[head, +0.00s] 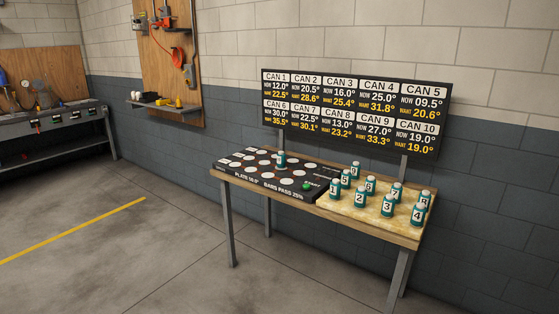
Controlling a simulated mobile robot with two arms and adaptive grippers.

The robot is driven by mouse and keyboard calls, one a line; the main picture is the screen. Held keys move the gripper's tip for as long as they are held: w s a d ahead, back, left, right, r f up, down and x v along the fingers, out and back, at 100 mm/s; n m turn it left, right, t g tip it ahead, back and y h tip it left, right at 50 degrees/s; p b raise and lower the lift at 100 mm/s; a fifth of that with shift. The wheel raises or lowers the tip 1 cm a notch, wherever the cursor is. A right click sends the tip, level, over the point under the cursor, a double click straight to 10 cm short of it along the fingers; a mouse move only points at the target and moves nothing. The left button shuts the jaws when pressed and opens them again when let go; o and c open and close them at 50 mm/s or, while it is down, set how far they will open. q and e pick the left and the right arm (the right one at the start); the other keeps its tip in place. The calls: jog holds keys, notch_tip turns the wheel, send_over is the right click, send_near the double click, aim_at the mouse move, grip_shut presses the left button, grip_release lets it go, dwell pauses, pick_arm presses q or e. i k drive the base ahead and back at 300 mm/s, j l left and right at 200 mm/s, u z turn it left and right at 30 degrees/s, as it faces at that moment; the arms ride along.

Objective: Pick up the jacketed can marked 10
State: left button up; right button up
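Several teal jacketed cans with white caps and number labels stand upright on the table. One can (281,160) stands alone on the black plate (238,171), among white round spots; its number is too small to read. The others stand on the yellowish right part (345,207) of the table, with labels such as can 1 (334,190), can 3 (387,206) and can 4 (418,215). I read no 10 on any can. The board (352,113) shows CAN 10 at NOW 19.0° and WANT 19.0°. Neither of my grippers is in view.
The wooden table (400,237) stands on grey legs against the block wall. A green button (307,186) sits on the black plate near the word START. A workbench (50,132) and a wall shelf (175,107) are at the left. The concrete floor in front is clear.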

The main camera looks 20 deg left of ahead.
aim_at(281, 156)
jog(key=i+j+u, duration=0.35)
jog(key=i+j, duration=1.45)
jog(key=i, duration=0.1)
